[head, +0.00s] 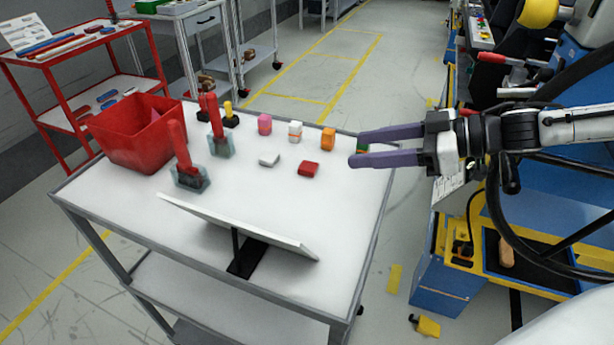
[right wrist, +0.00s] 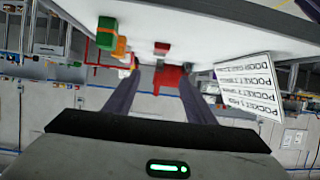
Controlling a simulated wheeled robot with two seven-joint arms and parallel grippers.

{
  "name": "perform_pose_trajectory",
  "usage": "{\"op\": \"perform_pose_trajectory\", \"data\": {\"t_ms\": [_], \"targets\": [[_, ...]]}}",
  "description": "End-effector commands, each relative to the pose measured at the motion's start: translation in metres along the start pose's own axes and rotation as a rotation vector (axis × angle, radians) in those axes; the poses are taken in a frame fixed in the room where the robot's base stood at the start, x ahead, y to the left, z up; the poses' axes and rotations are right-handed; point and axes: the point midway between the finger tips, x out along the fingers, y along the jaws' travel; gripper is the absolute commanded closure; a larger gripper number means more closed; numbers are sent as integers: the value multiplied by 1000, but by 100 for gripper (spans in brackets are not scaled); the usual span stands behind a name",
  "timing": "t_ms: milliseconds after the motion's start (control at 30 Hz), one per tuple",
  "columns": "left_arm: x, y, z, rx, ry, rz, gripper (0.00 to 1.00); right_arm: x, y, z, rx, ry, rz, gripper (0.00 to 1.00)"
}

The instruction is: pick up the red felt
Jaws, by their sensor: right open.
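The red felt (head: 309,168) is a small flat red block lying on the white top of the cart (head: 330,205), right of a small grey-white piece (head: 269,160). In the right wrist view, which shows the scene upside down, the small red piece (right wrist: 162,46) appears between my fingers. My right gripper (head: 356,148) is open and empty over the cart's right edge, to the right of the felt and apart from it. Its purple fingers point left. My left gripper is not in view.
Pink (head: 264,124), white (head: 295,130) and orange (head: 328,138) blocks stand in a row behind the felt; a green one (right wrist: 106,34) is near my fingers. Red-handled tools (head: 190,177), a red bin (head: 140,145) and a tilted sign board (head: 240,228) surround clear tabletop.

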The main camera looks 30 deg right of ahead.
Motion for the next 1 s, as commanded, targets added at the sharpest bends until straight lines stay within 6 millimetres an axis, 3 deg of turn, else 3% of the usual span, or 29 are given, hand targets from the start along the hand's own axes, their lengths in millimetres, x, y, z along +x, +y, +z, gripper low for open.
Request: {"op": "perform_pose_trajectory", "data": {"t_ms": [33,200,367,633,1000], "targets": [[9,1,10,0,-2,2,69,5,0,13,0,0,1,50],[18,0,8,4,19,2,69,11,0,27,0,0,1,50],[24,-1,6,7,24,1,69,19,0,30,0,-3,0,50],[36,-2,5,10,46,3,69,47,0,31,0,-4,0,50],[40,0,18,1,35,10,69,66,0,28,0,-2,0,50]]}}
